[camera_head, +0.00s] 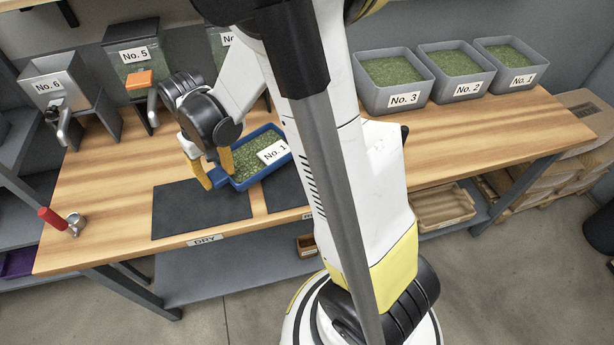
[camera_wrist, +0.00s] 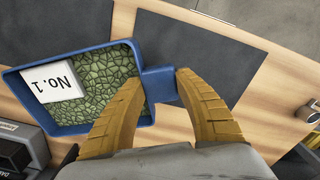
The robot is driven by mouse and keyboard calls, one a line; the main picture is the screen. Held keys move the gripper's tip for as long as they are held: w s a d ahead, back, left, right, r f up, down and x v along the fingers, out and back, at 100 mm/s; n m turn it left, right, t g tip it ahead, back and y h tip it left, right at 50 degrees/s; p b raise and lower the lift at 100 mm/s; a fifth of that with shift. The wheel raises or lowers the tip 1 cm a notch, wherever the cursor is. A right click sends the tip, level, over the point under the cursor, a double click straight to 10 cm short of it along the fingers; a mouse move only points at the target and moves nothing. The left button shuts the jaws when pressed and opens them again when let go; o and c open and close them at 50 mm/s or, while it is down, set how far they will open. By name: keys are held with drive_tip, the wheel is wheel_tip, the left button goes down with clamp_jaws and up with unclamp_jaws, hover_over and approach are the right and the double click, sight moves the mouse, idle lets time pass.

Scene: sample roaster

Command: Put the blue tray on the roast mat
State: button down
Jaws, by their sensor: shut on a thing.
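The blue tray (camera_head: 236,185) holds green beans and a white "No. 1" card (camera_head: 274,151). It also shows in the wrist view (camera_wrist: 70,131), with its handle to the right. My gripper (camera_head: 217,172) is shut on that handle, its yellow fingers on either side in the wrist view (camera_wrist: 161,84). The tray is by the back edges of two dark mats; whether it touches the bench is unclear. The left mat (camera_head: 195,212) is labelled "DRY". The right mat (camera_head: 285,190) is mostly hidden by my arm and the tray, its label largely covered.
Bins No. 3 (camera_head: 403,99), No. 2 (camera_head: 468,88) and No. 1 (camera_head: 518,80) stand at the back right. Dispensers No. 6 (camera_head: 62,85) and No. 5 (camera_head: 135,56) stand at the back left. A red-handled tool (camera_head: 52,218) lies front left. The bench (camera_head: 480,130) is clear at right.

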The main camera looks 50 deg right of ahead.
sight(272, 171)
drive_tip(key=s+d+r+m, duration=0.1)
drive_tip(key=s+d, duration=0.1)
drive_tip(key=d, duration=0.1)
drive_tip(key=s+d+r+m, duration=0.2)
drive_tip(key=d, duration=0.2)
drive_tip(key=s+d+r+m+p, duration=0.1)
drive_tip(key=s+d+m, duration=0.1)
drive_tip(key=d, duration=0.2)
drive_tip(key=shift+s+r, duration=0.15)
drive_tip(key=shift+s, duration=0.15)
drive_tip(key=f+b, duration=0.1)
drive_tip(key=f, duration=0.1)
drive_tip(key=f+b, duration=0.1)
drive_tip(key=f, duration=0.2)
drive_tip(key=shift+s+d+f+b, duration=0.2)
drive_tip(key=shift+f+b, duration=0.05)
drive_tip(key=shift+b, duration=0.1)
drive_tip(key=shift+f+b, duration=0.85)
drive_tip(key=shift+f, duration=1.3)
drive_tip(key=shift+f, duration=0.2)
drive_tip(key=c, duration=0.9)
unclamp_jaws()
drive_tip(key=shift+r, duration=0.1)
drive_tip(key=shift+c, duration=0.2)
drive_tip(key=shift+r, duration=0.1)
